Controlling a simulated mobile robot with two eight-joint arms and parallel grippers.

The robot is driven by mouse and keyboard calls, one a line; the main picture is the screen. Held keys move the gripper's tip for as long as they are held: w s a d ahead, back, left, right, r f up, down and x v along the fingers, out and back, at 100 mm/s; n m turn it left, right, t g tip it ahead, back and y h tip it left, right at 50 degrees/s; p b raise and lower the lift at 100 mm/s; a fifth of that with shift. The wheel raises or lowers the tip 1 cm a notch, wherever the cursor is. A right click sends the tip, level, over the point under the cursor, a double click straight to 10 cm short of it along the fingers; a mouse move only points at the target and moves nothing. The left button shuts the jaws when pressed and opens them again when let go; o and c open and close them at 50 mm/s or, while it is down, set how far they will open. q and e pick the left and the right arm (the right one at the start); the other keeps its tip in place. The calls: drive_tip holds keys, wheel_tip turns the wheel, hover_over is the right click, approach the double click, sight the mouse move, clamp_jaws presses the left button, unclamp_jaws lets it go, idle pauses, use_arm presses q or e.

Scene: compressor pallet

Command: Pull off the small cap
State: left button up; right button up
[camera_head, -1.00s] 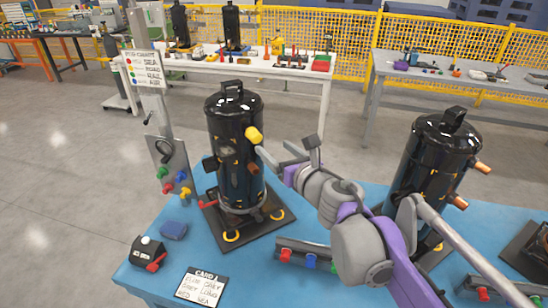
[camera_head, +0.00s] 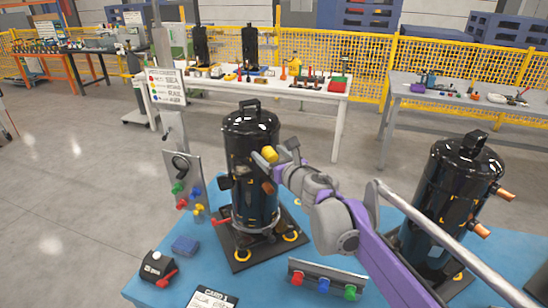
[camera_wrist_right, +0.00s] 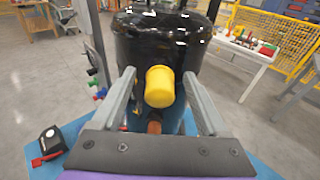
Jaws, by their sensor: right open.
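The yellow cap (camera_head: 270,154) sits on a side stub of the left black compressor (camera_head: 250,140), high on its body. It also shows in the wrist view (camera_wrist_right: 160,87), between the two grey fingers. A copper-coloured stub (camera_wrist_right: 154,127) shows just below it. My right gripper (camera_head: 280,157) is open, with one finger on each side of the yellow cap. In the wrist view small gaps show between the cap and the fingers (camera_wrist_right: 159,82). I cannot tell how deep the cap lies between them. My left gripper is not in view.
A second compressor (camera_head: 460,185) with bare copper stubs stands at the right on the blue table (camera_head: 205,270). A rack with coloured plugs (camera_head: 325,281) lies in front. A panel (camera_head: 186,185) stands left, with a black box (camera_head: 158,268) and blue block (camera_head: 185,246).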

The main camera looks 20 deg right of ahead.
clamp_jaws()
idle(0.7)
idle(1.2)
